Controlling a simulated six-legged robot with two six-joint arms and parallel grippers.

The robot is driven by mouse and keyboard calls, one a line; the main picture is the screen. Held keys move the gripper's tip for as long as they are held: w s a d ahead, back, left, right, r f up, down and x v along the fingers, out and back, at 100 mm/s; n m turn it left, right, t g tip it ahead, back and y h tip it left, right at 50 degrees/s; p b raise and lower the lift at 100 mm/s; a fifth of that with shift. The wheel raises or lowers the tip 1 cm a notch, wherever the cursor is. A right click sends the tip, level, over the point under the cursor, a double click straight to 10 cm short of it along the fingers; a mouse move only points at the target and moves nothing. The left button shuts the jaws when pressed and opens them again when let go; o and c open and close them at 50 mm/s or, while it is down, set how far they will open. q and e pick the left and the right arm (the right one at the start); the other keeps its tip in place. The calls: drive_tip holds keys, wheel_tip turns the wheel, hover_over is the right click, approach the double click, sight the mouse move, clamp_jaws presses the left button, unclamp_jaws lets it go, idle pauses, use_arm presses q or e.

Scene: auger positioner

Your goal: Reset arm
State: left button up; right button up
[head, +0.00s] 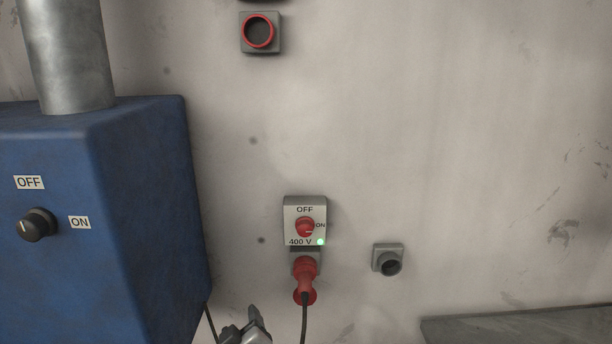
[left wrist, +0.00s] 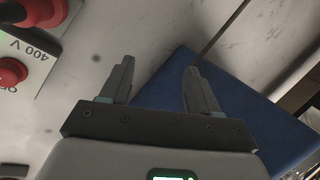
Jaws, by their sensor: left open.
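My left gripper (head: 247,326) shows at the bottom edge of the head view, below and left of the red plug. In the left wrist view its two fingers (left wrist: 158,85) are apart with nothing between them. The 400 V switch box (head: 291,215) is on the wall, with a red knob (head: 305,227) and a lit green lamp (head: 320,242). A red plug (head: 305,271) with a dark cable sits in the socket under it. In the left wrist view the switch box (left wrist: 22,75) is at the left, apart from the fingers. My right gripper is not in view.
A blue machine housing (head: 150,190) with a black OFF/ON knob (head: 36,225) and a metal pipe (head: 68,50) stands at the left. A grey socket (head: 388,260) and a red-ringed socket (head: 259,33) are on the wall. A grey ledge (head: 530,328) is at the lower right.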

use_arm(q)
drive_tip(key=s+a+f+m+g+h, duration=0.15)
drive_tip(key=s+f, duration=0.25)
drive_tip(key=f, duration=0.5)
drive_tip(key=s+a+f+m+g+h, duration=0.1)
drive_tip(key=s+a+f+g, duration=0.2)
drive_tip(key=f, duration=0.5)
drive_tip(key=s+a+f+m+g+h, duration=0.1)
drive_tip(key=s+a+f+g, duration=0.2)
drive_tip(key=f, duration=0.6)
drive_tip(key=s+d+f+m+g+h, duration=0.2)
drive_tip(key=s+d+f+g, duration=0.1)
drive_tip(key=s, duration=0.6)
drive_tip(key=s+d+f+m+g+h, duration=0.2)
drive_tip(key=s+d, duration=0.3)
drive_tip(key=s, duration=0.4)
drive_tip(key=shift+s+f+g, duration=0.2)
drive_tip(key=shift+f+g, duration=0.45)
drive_tip(key=shift+d, duration=0.1)
